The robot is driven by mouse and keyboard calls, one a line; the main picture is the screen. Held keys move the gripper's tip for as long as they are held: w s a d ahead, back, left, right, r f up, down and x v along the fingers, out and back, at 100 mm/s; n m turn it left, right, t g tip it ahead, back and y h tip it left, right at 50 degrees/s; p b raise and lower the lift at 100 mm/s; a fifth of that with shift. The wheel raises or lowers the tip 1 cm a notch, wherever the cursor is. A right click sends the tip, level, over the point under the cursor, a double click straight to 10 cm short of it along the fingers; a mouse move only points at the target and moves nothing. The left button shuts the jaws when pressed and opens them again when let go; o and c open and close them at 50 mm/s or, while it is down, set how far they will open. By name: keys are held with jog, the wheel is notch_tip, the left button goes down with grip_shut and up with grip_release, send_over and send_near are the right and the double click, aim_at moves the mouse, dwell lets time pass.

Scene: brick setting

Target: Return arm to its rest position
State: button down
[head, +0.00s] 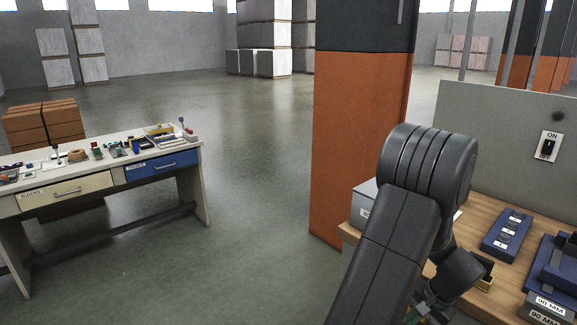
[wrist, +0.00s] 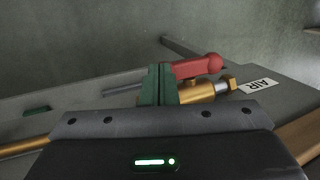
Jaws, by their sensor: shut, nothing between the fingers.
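My gripper (wrist: 159,84) shows in the wrist view as green fingers pressed together, with nothing seen between them. Just beyond and to the right of the fingers is a brass air valve (wrist: 198,92) with a red handle (wrist: 192,68). An "AIR" label (wrist: 259,86) is to its right. I cannot tell whether the fingers touch the valve. In the head view my dark arm is bent over the wooden bench (head: 478,213) at the right, and its wrist end hangs low, with the gripper mostly hidden near the lower edge.
A grey panel with an ON/OFF switch (head: 549,147) stands behind. An orange pillar (head: 358,140) is close by. Floor at centre-left is clear.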

jog(key=s+d+r+t, duration=0.1)
jog(key=s+d+r, duration=0.1)
jog(key=r, duration=0.4)
jog(key=shift+d+r, duration=0.25)
jog(key=shift+d, duration=0.3)
jog(key=shift+f, duration=0.1)
